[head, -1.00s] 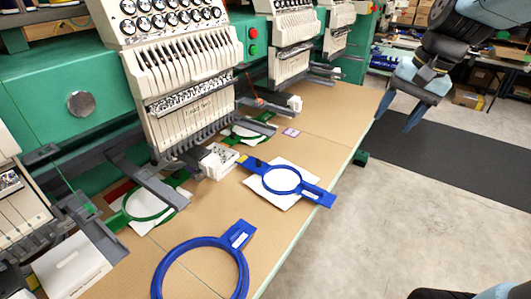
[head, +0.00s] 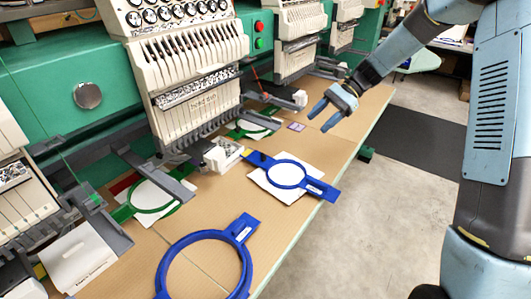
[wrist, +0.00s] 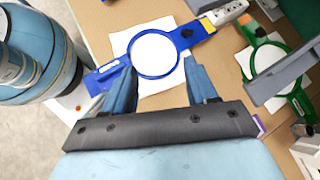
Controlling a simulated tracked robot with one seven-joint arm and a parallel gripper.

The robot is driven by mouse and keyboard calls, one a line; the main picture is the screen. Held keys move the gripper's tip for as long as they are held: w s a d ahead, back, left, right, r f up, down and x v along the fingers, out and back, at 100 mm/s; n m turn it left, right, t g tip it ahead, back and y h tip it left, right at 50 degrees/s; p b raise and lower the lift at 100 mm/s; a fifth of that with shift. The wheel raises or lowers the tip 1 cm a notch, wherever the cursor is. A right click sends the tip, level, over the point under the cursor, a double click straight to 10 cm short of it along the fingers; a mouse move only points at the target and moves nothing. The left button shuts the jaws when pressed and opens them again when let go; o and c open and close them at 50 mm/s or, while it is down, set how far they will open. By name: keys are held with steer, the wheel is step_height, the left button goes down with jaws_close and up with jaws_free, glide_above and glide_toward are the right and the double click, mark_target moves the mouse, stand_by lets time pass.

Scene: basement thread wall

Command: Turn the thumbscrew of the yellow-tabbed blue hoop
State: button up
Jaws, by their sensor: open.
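The yellow-tabbed blue hoop (head: 287,173) lies on the tan table with white fabric (head: 262,186) in and under it. Its yellow tab (head: 248,154) is at the upper left in the head view. In the wrist view the hoop (wrist: 133,66) lies beyond my fingertips, with its yellow tab (wrist: 207,25) at upper right. A small dark knob, perhaps the thumbscrew (wrist: 186,32), shows on the ring near that tab. My gripper (head: 325,117) is open and empty above the table, behind and right of the hoop in the head view; it also shows in the wrist view (wrist: 160,80).
A larger blue hoop (head: 202,238) lies in front. Green hoops (head: 153,211) sit under the embroidery machine heads (head: 187,80). A white box of small parts (head: 223,154) stands beside the yellow tab. Bare table lies between the two blue hoops.

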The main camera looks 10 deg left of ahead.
mark_target(268, 159)
steer(key=w+a+f+m+g+y, duration=0.1)
steer(key=w+a+f, duration=0.1)
steer(key=a+f, duration=0.15)
steer(key=w+a+f+m+g+y, duration=0.1)
steer(key=w+a+f+m+y, duration=0.15)
steer(key=f, duration=0.25)
steer(key=shift+n+h, duration=0.25)
steer(key=shift+n, duration=0.2)
steer(key=x, duration=1.3)
steer(key=shift+s+a+f, duration=0.1)
steer(key=shift+s+f, duration=0.1)
steer(key=shift+c, duration=0.3)
